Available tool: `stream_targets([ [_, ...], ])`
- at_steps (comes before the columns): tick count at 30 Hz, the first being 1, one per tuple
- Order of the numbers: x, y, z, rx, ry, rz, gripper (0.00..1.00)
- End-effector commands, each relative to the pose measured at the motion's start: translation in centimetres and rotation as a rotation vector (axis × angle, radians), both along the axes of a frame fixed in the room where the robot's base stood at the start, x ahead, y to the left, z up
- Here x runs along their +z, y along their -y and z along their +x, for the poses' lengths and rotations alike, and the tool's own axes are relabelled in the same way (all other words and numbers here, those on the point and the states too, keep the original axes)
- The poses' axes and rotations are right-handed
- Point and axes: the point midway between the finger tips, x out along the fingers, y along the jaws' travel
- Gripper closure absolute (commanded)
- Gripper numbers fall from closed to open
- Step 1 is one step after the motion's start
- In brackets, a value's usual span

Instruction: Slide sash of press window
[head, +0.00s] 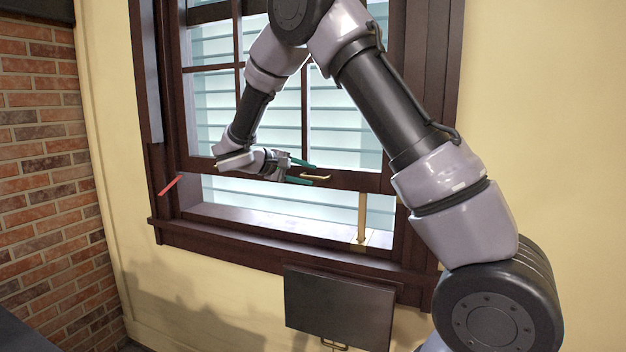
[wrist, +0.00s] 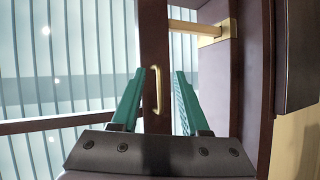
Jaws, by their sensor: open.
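The window sash (head: 345,180) is a dark brown wooden frame with glass panes and stands raised above the sill (head: 270,228), with a gap under its bottom rail. A brass handle (head: 316,177) is fixed on that rail; it also shows in the wrist view (wrist: 157,90). My gripper (head: 308,171) has green fingers and is open just left of the handle. In the wrist view my gripper (wrist: 161,72) has one finger on each side of the handle, with a gap to both. Whether the fingertips reach the handle's depth I cannot tell.
A brass-coloured upright prop (head: 362,217) stands on the sill under the sash. A red lever (head: 171,185) sticks out at the frame's left side. A dark panel (head: 339,308) with a brass handle is below the sill. A brick wall (head: 50,160) is at left.

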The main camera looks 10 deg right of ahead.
Motion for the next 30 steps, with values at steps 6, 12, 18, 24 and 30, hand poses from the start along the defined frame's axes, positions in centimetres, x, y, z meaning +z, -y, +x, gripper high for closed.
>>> stream_targets([
  [6, -1.6, -4.6, 2.4, 0.109, 0.062, -0.145, 0.55],
  [12, -2.0, -3.6, 3.6, 0.12, 0.071, -0.163, 0.55],
  [18, -2.7, -0.4, 5.6, 0.118, 0.069, -0.161, 0.55],
  [24, -3.3, 2.3, 7.4, 0.12, 0.069, -0.16, 0.55],
  [30, -3.6, 3.6, 8.3, 0.122, 0.07, -0.16, 0.55],
])
